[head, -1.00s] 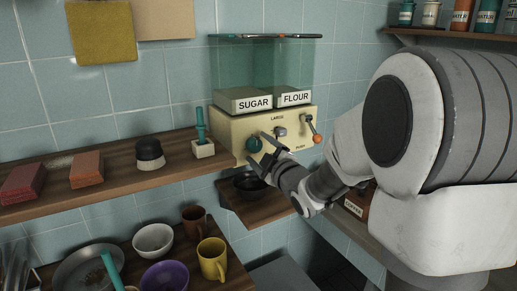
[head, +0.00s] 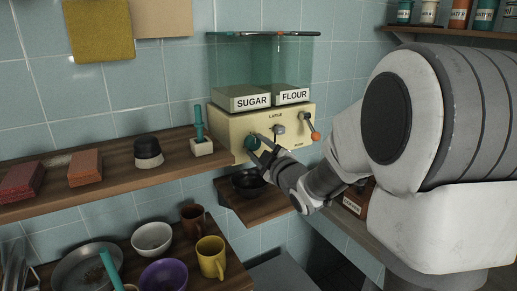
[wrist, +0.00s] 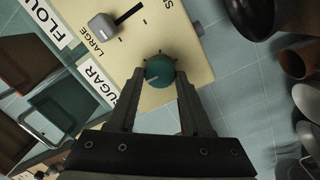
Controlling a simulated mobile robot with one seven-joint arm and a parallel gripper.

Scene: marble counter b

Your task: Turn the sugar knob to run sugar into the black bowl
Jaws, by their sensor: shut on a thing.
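The cream dispenser (head: 237,145) hangs on the tiled wall, with clear bins above labelled SUGAR and FLOUR. The teal sugar knob (head: 251,142) is on its front, below the SUGAR label. My gripper (head: 264,145) is at the knob. In the wrist view the knob (wrist: 159,71) sits between my two fingertips, and the gripper is shut on it. The black bowl (head: 248,182) rests on the small wooden shelf under the dispenser, partly hidden by my gripper. I cannot see into the bowl well enough to tell its contents.
A shelf (head: 110,175) at left holds bricks, a black-and-white pot and a teal-handled tool. Mugs, bowls and a pan stand on the lower counter.

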